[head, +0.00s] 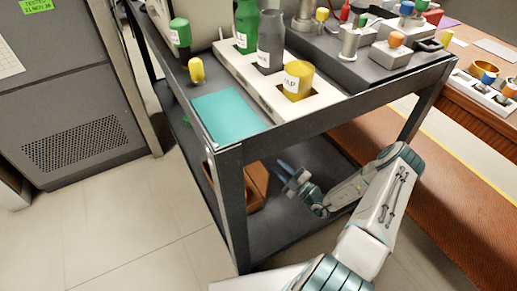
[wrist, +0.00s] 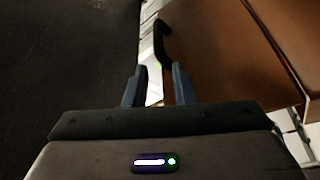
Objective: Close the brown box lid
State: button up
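The brown box (head: 257,186) sits on the lower shelf of the dark cart, partly hidden by the cart's corner post. My gripper (head: 286,170) is inside the shelf space, just right of the box. In the wrist view, brown panels of the box (wrist: 225,55) fill the upper right, split by a slanting seam. I cannot tell which panel is the lid or how far it is open. A black bent bar, like a handle (wrist: 160,40), stands along the left edge of the brown panel. My gripper (wrist: 157,85) is open, its two fingers apart, with the bar's lower end appearing between or just beyond them.
The dark cart (head: 229,150) has a top shelf and a corner post close to my arm. Bottles and a white rack (head: 275,95) stand on top. A dark surface (wrist: 70,60) fills the left of the wrist view. Tiled floor is clear at front left.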

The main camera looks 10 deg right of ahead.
jog(key=b+x, duration=0.2)
jog(key=x, duration=0.9)
jog(key=shift+w+d, duration=0.1)
grip_shut()
